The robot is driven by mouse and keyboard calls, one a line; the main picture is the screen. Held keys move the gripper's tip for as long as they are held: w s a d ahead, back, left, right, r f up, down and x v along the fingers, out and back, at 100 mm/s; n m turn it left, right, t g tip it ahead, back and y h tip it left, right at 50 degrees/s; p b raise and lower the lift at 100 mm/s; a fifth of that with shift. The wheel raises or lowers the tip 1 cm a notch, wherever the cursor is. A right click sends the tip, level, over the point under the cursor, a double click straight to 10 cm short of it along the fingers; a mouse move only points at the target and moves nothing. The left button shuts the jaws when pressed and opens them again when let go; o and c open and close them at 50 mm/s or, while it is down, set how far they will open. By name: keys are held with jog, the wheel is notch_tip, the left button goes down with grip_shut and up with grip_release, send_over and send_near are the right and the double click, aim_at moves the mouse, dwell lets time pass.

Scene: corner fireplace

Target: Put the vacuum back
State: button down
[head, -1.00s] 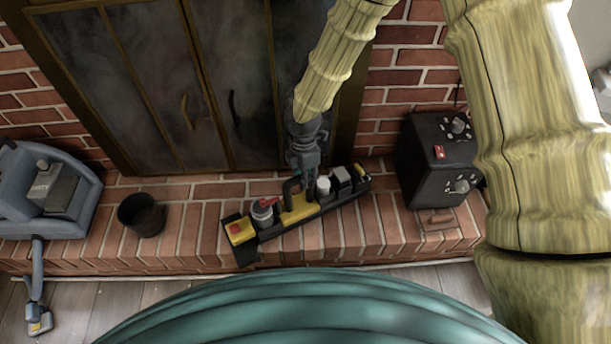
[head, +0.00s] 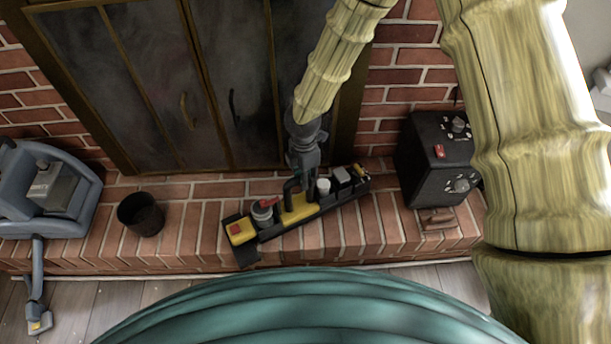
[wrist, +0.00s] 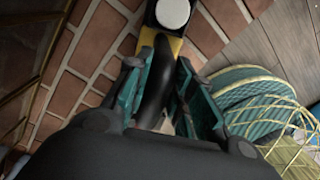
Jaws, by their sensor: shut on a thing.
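A long black and yellow device (head: 300,207) lies on the brick hearth, with a red and yellow end at the left and white and grey parts towards the right. My gripper (head: 297,183) comes down from above and is shut on its black curved handle. The wrist view shows the handle (wrist: 155,85) between the teal finger pads (wrist: 160,72). A blue-grey machine (head: 82,214) that looks like a vacuum stands at the left, with a tube and small floor head (head: 38,322) hanging over the hearth edge. I cannot tell which of the two the task means.
A dark round pot (head: 141,214) stands between the machine and the device. A black box with knobs (head: 422,165) stands at the right end. Glass fireplace doors (head: 160,90) rise behind. The brick hearth (head: 190,245) has bare room around the pot.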

jog(key=shift+f, duration=0.15)
jog(key=c, duration=1.1)
grip_release()
jog(key=shift+c, duration=0.2)
notch_tip(320, 180, up, 12)
jog(key=shift+w+a, duration=0.2)
jog(key=shift+w, duration=0.05)
